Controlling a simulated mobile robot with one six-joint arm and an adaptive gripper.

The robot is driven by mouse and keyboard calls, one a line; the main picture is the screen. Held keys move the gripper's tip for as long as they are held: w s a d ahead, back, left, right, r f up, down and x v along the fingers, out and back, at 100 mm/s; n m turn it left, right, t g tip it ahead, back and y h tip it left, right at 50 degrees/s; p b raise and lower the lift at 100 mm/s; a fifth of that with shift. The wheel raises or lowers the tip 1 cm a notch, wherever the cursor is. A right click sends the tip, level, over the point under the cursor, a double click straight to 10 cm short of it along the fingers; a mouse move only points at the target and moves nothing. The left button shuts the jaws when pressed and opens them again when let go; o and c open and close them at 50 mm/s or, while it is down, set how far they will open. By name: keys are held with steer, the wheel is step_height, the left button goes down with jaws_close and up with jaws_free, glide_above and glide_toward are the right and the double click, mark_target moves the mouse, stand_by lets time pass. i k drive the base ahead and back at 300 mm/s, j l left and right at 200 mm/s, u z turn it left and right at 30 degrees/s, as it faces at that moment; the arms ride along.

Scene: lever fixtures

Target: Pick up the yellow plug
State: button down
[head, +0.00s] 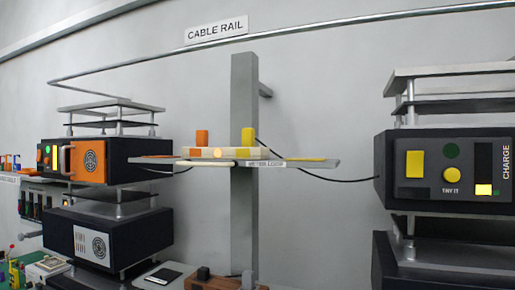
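A small upright yellow block (248,138), which looks like the yellow plug, stands on the narrow shelf labelled "METER LOOP" (325,163) in the middle of the head view. An orange block (201,137) of similar shape stands to its left. My gripper is not in view.
A black unit with an orange handled front (90,162) is at left. The "CHARGE" unit (455,204) with yellow parts is at right. A dark cable (330,179) sags between shelf and charge unit. A grey post (243,85) rises behind the shelf.

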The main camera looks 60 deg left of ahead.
mark_target(248, 137)
steer(key=u, duration=2.15)
